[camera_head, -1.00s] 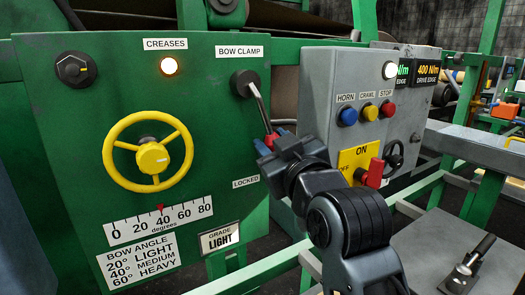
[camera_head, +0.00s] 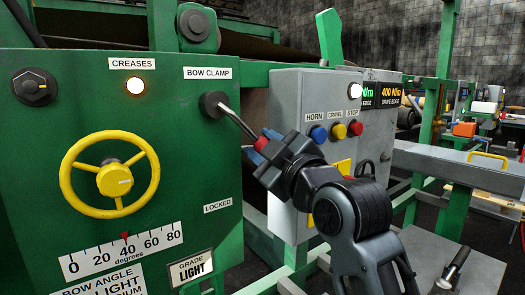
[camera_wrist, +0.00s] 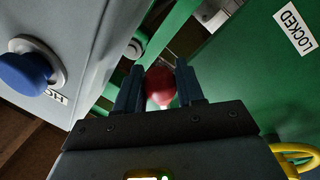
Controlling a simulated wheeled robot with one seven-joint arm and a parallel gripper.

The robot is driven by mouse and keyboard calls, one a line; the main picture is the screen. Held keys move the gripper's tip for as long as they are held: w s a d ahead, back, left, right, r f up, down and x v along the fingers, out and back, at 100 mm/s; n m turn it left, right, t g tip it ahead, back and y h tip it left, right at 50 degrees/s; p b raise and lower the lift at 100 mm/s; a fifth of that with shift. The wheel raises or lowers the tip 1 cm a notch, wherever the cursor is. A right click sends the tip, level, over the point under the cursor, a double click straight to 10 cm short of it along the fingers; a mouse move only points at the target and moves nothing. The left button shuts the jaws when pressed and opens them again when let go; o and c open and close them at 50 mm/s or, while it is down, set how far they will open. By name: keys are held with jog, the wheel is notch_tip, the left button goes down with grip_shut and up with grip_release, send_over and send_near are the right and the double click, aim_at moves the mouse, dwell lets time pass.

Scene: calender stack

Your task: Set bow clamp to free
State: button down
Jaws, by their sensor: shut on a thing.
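The bow clamp lever is a metal rod (camera_head: 236,124) with a red knob (camera_head: 261,143), set on a dark round pivot (camera_head: 214,104) under the BOW CLAMP label (camera_head: 208,73). The rod slants down to the right from the pivot. My gripper (camera_head: 266,149) is shut on the red knob. In the wrist view the knob (camera_wrist: 160,88) sits between the two fingers. The LOCKED label (camera_head: 218,207) is on the green panel, below the knob and to its left. No label for free is readable.
A grey control box (camera_head: 288,100) with a blue horn button (camera_head: 318,134), yellow and red buttons stands close right of my gripper. The yellow handwheel (camera_head: 115,180) is on the panel's left. A lit CREASES lamp (camera_head: 135,85) is above it.

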jog(key=shift+d+r, duration=0.1)
jog(key=shift+d, duration=0.05)
jog(key=c, duration=0.8)
grip_release()
jog(key=b+v, duration=0.1)
jog(key=v, duration=0.6)
jog(key=shift+s+d, duration=0.15)
jog(key=shift+s, duration=0.2)
